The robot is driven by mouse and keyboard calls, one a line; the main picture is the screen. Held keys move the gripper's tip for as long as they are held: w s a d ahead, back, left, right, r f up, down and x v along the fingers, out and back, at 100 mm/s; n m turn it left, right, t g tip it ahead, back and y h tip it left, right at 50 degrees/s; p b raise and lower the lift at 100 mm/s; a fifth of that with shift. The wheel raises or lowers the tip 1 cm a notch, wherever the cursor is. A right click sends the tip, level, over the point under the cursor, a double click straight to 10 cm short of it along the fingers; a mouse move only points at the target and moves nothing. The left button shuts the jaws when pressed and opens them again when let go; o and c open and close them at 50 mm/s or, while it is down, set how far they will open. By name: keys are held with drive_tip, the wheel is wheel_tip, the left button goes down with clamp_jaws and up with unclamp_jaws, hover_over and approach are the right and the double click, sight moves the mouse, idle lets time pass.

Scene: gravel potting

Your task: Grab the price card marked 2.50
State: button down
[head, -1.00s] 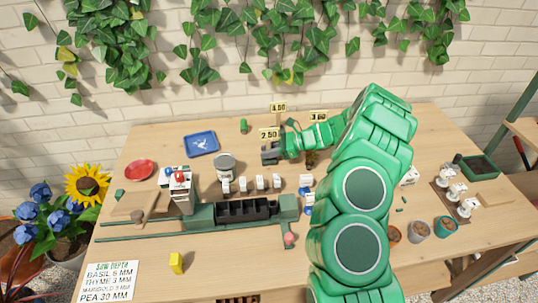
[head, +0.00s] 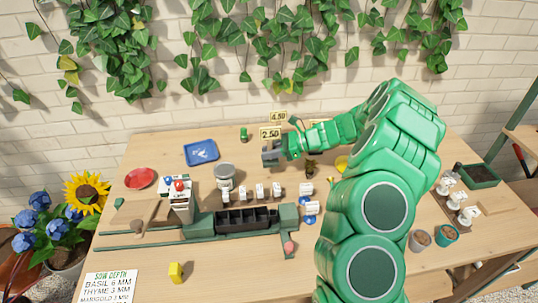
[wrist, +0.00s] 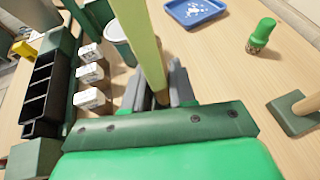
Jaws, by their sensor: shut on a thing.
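The price card marked 2.50 (head: 270,133) is yellow with dark figures and stands upright just above the jaws of my gripper (head: 268,156) in the head view. In the wrist view, the card (wrist: 139,40) shows as a long pale yellow-green strip seen nearly edge-on, running down to my gripper (wrist: 160,98). The jaws are shut on its wooden post. The card's lower end is hidden by the gripper.
The 4.50 card (head: 278,116) stands behind; a green-footed post (wrist: 297,112) is at right in the wrist view. A blue tray (head: 201,152), grey-lidded pot (head: 224,174), white blocks (head: 259,191) and black-celled tray (head: 246,218) are left and front.

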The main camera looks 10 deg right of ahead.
drive_tip(key=s+r, duration=0.2)
drive_tip(key=r, duration=0.1)
drive_tip(key=shift+s+d+r, duration=0.1)
drive_tip(key=shift+s, duration=0.2)
drive_tip(key=s+r, duration=0.3)
drive_tip(key=s, duration=0.5)
drive_tip(key=shift+s+d+r, duration=0.2)
drive_tip(key=shift+s+r, duration=0.15)
drive_tip(key=shift+s, duration=0.05)
